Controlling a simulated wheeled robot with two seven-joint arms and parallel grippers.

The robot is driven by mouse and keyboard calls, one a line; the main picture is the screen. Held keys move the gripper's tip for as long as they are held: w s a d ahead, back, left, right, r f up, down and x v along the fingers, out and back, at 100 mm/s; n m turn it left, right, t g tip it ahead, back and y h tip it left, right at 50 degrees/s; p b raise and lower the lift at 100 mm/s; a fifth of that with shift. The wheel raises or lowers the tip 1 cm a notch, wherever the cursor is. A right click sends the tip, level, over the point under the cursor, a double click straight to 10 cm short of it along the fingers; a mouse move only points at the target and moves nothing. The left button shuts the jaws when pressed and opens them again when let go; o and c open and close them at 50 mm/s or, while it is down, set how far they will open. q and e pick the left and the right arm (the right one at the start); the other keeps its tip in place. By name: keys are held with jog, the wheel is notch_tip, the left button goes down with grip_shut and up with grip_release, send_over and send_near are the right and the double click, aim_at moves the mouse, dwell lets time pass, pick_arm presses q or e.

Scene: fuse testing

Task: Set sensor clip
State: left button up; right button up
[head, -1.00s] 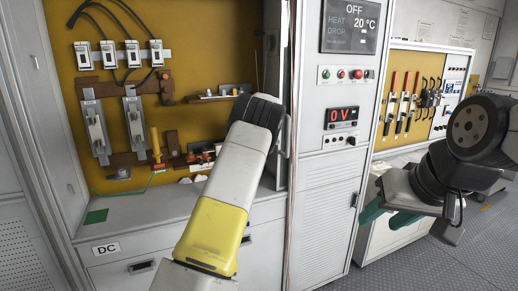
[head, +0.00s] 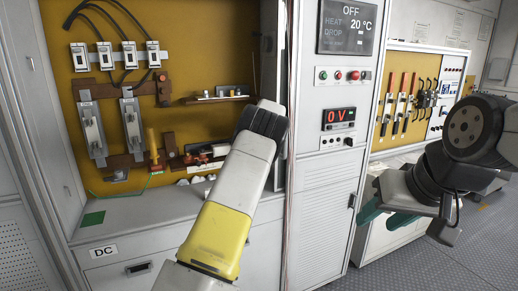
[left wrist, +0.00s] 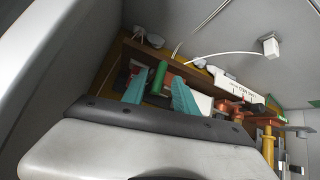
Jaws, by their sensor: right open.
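My left gripper shows only in the left wrist view (left wrist: 158,92). Its two teal fingers stand apart, and a green cylinder (left wrist: 160,72) shows between them; I cannot tell whether they touch it. In the head view my left arm hides that gripper. A yellow-handled piece (head: 153,142) with a green wire stands upright at the lower brown bar; a yellow handle also shows in the left wrist view (left wrist: 268,146). I cannot tell for sure which piece is the sensor clip. My right gripper (head: 382,214) is open and empty, away from the cabinet at the right.
The yellow back panel (head: 185,75) carries several switches and brown bars. A small shelf (head: 216,98) and red parts (head: 210,151) are close to my left arm. The cabinet ledge (head: 140,208) is mostly clear. A display column (head: 330,180) stands right of the opening.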

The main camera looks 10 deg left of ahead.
pick_arm(q)
jog(key=v, duration=0.7)
jog(key=shift+s+d+r, duration=0.2)
jog(key=shift+r, duration=0.05)
jog(key=s+a+r+m+g+h, duration=0.1)
jog(key=s+a+r+h, duration=0.15)
jog(key=s, duration=0.85)
jog(key=s+a+r+m+h, duration=0.15)
jog(key=s+r, duration=0.25)
jog(key=s, duration=0.7)
jog(key=s+d+m+h, duration=0.1)
jog(key=s+d+m, duration=0.1)
jog(key=s, duration=0.8)
jog(key=s+d+f+m+h, duration=0.1)
jog(key=s+d+m, duration=0.2)
jog(key=s, duration=0.7)
jog(key=s+d+f+m+h, duration=0.1)
jog(key=s+d+m, duration=0.1)
jog(key=s, duration=0.8)
jog(key=shift+s+d+f+m+h, duration=0.25)
jog(key=shift+d+m+h, duration=0.1)
jog(key=shift+d, duration=0.55)
